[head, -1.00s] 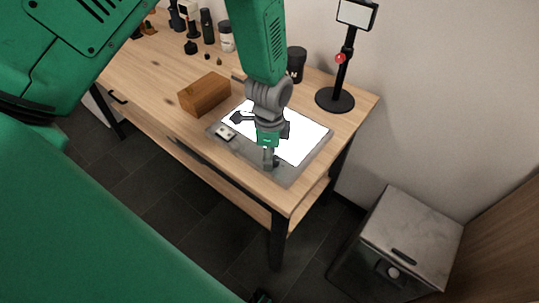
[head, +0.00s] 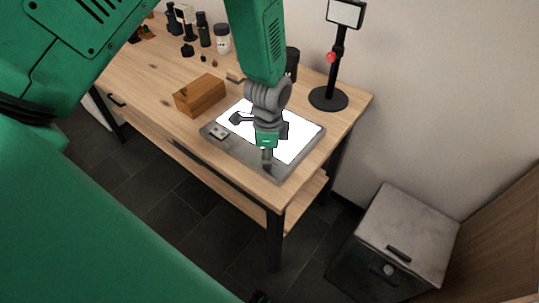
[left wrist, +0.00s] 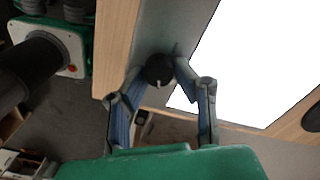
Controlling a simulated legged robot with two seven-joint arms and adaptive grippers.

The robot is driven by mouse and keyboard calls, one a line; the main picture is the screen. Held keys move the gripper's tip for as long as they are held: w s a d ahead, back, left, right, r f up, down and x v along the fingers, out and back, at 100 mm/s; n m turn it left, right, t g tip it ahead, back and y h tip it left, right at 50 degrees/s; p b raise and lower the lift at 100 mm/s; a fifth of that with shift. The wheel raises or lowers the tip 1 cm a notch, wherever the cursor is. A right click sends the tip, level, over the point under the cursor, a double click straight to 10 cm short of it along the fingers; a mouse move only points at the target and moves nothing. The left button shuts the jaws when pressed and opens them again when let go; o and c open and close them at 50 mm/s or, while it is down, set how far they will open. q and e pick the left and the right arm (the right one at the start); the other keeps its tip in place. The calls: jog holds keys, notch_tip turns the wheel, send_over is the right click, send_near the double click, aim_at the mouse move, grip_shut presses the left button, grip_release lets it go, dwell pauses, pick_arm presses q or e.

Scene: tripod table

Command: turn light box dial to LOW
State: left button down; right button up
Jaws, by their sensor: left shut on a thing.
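The light box (head: 290,165) lies on the wooden table, a grey frame with a bright white panel (head: 298,135). Its dial (left wrist: 160,70) is a round black knob on the grey border in the left wrist view. A small white mark on the knob points down in that picture, toward my palm. No LOW lettering is readable. My left gripper (head: 267,165) reaches down to the near corner of the box. In the left wrist view its two fingertips (left wrist: 159,72) are shut on the dial, one on each side. In the head view the gripper hides the dial. My right gripper is not in view.
A wooden block (head: 200,95) sits left of the light box. A black stand (head: 328,97) with a small panel stands behind it. Bottles and jars (head: 222,38) line the table's back. A grey cabinet (head: 410,225) stands on the floor at the right.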

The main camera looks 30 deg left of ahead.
pick_arm(q)
jog(key=shift+s+a, duration=0.15)
jog(key=shift+s, duration=0.05)
